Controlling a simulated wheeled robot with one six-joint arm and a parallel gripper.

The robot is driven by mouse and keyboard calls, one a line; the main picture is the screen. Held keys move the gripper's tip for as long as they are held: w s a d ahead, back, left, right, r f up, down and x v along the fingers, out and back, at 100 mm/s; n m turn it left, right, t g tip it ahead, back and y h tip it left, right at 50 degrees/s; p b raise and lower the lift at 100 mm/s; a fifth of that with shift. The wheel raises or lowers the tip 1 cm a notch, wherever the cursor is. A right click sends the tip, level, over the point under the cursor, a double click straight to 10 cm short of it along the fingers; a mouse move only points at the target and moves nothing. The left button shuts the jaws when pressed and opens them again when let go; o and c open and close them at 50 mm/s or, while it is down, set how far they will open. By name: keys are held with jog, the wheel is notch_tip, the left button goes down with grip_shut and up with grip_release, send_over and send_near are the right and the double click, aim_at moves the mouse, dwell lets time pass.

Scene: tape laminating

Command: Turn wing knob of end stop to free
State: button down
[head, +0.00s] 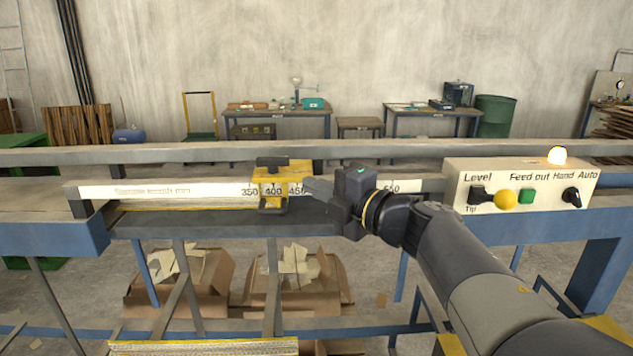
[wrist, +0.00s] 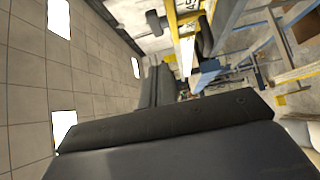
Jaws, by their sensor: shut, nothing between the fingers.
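The yellow end stop (head: 285,174) sits on the white sample-length scale (head: 165,190), around the 400 mark, in the head view. A dark piece (head: 272,161) lies on its top; I take it for the wing knob, but its setting is too small to tell. My gripper (head: 308,188) is shut and empty, coming from the right with its tips close to the end stop's right side. I cannot tell if they touch. In the wrist view my gripper (wrist: 165,85) fills the lower part, and a yellow part (wrist: 183,42) with dark pieces is beyond the tips.
A grey rail (head: 180,155) runs behind the scale. A control box (head: 540,185) with a yellow-ball lever (head: 505,200), a green button and a lit lamp is at right. Open cardboard boxes (head: 305,285) stand below. The space above the scale is free.

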aim_at(298, 172)
jog(key=w+a, duration=0.1)
jog(key=w, duration=0.2)
jog(key=w+a+p, duration=0.1)
jog(key=w+a, duration=0.1)
jog(key=w, duration=0.1)
jog(key=w+a+p, duration=0.1)
jog(key=w, duration=0.2)
jog(key=shift+a, duration=0.25)
jog(key=shift+w+d+p, duration=0.3)
jog(key=shift+w+d, duration=0.05)
jog(key=shift+w, duration=0.05)
dwell(0.6)
jog(key=shift+w+d, duration=0.25)
jog(key=shift+w, duration=0.1)
jog(key=shift+w+d, duration=0.25)
jog(key=shift+w, duration=0.9)
